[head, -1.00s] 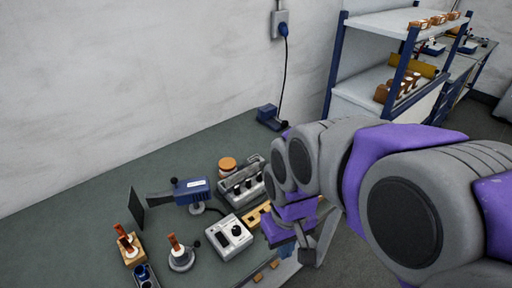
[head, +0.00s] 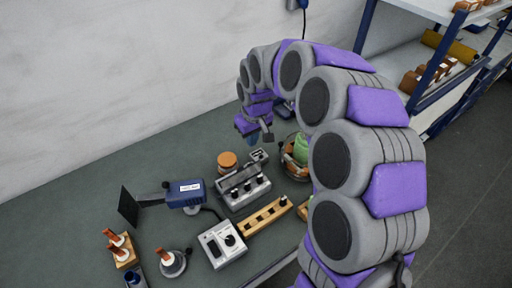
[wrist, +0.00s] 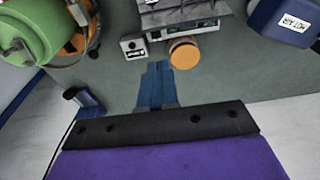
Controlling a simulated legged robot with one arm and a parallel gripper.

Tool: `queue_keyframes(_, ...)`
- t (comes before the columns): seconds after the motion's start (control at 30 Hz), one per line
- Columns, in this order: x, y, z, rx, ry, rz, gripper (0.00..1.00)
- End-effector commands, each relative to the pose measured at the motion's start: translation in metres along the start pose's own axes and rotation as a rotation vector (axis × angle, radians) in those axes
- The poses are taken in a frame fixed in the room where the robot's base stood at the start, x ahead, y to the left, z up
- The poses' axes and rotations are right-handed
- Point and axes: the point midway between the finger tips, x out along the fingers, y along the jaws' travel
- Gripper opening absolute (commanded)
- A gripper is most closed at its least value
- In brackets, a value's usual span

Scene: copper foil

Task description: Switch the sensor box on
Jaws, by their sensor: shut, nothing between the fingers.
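No box is readably marked as the sensor box. A small grey box with a dark label and a round dark spot (head: 259,155) stands at the back of the bench; it also shows in the wrist view (wrist: 133,46). A larger white-grey box with a black knob (head: 222,243) sits near the front edge; any switch state is too small to tell. My gripper (head: 253,138) is above the bench's back part, just behind the small box. In the wrist view its blue fingers (wrist: 158,66) are together and empty, pointing to the right of the small box and apart from it.
An orange-lidded jar (head: 227,160) and a grey unit with several knobs (head: 242,186) are close by. A green item in a round bowl (head: 298,152) stands right of the gripper. A blue labelled device (head: 186,194) is at left. The bench's back left is clear.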

Motion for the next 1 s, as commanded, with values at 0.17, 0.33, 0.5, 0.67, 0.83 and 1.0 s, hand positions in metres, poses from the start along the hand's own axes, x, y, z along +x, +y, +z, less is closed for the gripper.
queue_keyframes(0.17,0.005,0.002,-0.008,-0.01,0.006,0.002,0.0)
queue_keyframes(0.33,0.005,0.004,-0.008,-0.01,0.007,0.002,0.0)
queue_keyframes(0.5,0.005,0.004,-0.009,-0.009,0.006,0.002,0.0)
queue_keyframes(0.67,0.011,0.003,-0.009,-0.009,0.006,0.002,0.0)
queue_keyframes(0.83,0.029,0.003,-0.009,-0.008,0.004,0.002,0.0)
queue_keyframes(1.0,0.059,0.004,-0.009,-0.008,0.003,0.001,0.0)
